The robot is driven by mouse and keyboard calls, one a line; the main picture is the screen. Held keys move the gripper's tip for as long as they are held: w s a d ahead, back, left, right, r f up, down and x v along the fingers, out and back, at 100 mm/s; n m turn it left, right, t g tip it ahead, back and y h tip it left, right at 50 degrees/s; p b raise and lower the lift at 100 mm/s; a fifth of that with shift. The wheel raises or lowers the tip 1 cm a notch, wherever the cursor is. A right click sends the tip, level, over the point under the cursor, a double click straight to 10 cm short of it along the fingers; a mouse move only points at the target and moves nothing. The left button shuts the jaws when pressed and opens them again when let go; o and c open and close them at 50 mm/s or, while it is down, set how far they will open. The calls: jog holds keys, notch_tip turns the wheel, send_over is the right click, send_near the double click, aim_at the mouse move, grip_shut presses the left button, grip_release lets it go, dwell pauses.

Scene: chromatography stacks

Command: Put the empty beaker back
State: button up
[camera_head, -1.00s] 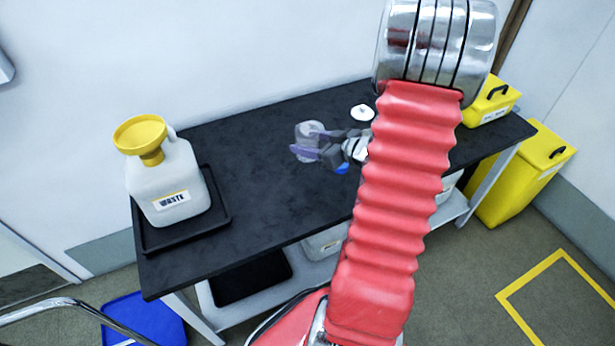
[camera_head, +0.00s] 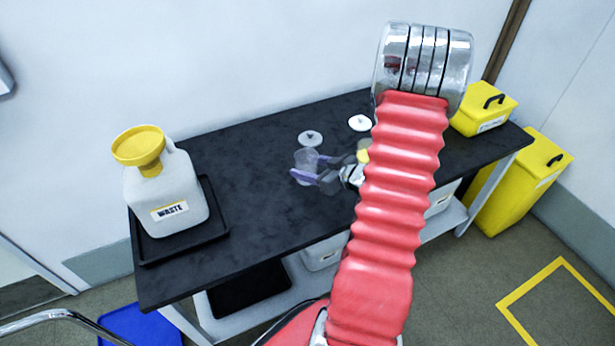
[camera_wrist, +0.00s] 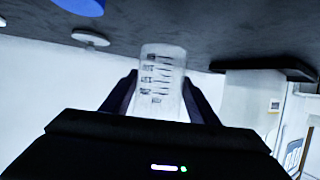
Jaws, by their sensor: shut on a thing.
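A clear beaker (camera_head: 306,160) with dark graduation marks is held in my gripper (camera_head: 316,177) over the black bench (camera_head: 255,150). In the wrist view, which shows the bench at the top, the beaker (camera_wrist: 160,75) stands between the two dark fingers of my gripper (camera_wrist: 160,103). The fingers are shut on its sides. It looks clear, with no liquid visible. I cannot tell whether its base touches the bench or hangs just above it. A grey disc (camera_head: 310,139) lies right behind the beaker, and a white disc (camera_head: 359,123) lies farther right.
A white waste jug (camera_head: 165,195) with a yellow funnel (camera_head: 139,147) stands in a black tray (camera_head: 216,228) at the bench's left end. A yellow case (camera_head: 484,110) sits at the right end. My arm hides part of the bench. The bench between tray and beaker is clear.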

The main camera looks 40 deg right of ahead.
jog(key=shift+f, duration=2.05)
jog(key=shift+f, duration=0.1)
jog(key=o, duration=1.2)
jog(key=shift+s, duration=0.15)
jog(key=v, duration=1.2)
